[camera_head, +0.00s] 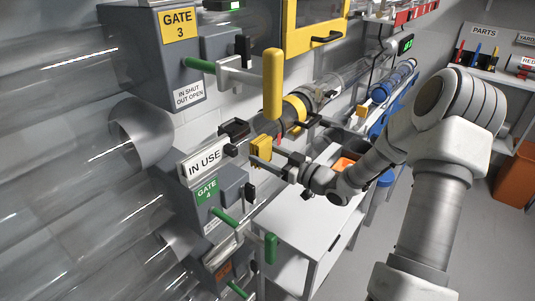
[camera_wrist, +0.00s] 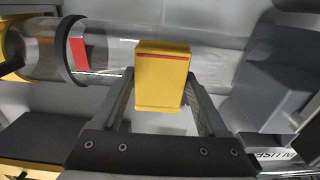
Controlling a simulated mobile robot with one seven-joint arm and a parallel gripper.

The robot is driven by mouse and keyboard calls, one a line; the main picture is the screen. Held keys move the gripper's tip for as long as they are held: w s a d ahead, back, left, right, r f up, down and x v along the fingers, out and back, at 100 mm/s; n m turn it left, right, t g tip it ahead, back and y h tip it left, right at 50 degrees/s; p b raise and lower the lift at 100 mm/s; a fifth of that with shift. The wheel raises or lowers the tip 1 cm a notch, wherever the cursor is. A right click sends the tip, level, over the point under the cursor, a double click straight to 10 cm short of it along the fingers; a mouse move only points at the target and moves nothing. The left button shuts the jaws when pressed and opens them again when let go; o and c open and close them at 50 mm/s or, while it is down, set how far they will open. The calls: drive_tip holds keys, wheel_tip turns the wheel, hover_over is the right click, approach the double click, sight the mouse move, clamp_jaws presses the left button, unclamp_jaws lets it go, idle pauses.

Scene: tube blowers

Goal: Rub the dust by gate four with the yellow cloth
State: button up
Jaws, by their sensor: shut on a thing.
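The yellow cloth (camera_wrist: 161,80) is a thick folded pad with a red stripe, held between the two fingers of my gripper (camera_wrist: 163,100). In the head view the cloth (camera_head: 261,149) is up in the air at the tip of my gripper (camera_head: 262,160), just right of the IN USE sign. Gate four (camera_head: 207,190) is a grey box with a green label below that sign, with a green handle (camera_head: 270,248). I cannot make out the dust in either view. In the wrist view a clear tube (camera_wrist: 200,50) runs behind the cloth.
Gate three (camera_head: 180,26) is above, with a yellow handle (camera_head: 273,82) reaching out over the cloth. The IN USE sign (camera_head: 204,160) stands on top of gate four, close left of my gripper. A white bench (camera_head: 300,235) is below. Open floor lies to the right.

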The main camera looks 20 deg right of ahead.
sight(241, 161)
drive_tip(key=shift+s+a+b, duration=0.1)
drive_tip(key=shift+s+a, duration=0.55)
drive_tip(key=shift+a, duration=0.25)
drive_tip(key=shift+s+a+b, duration=0.1)
drive_tip(key=shift+s+a, duration=0.5)
drive_tip(key=shift+a, duration=0.35)
drive_tip(key=shift+s+a+b, duration=0.1)
drive_tip(key=shift+s+a, duration=0.55)
drive_tip(key=shift+a, duration=0.25)
drive_tip(key=v, duration=0.6)
drive_tip(key=shift+p, duration=0.35)
drive_tip(key=shift+d, duration=0.25)
drive_tip(key=v, duration=0.3)
drive_tip(key=shift+a, duration=0.1)
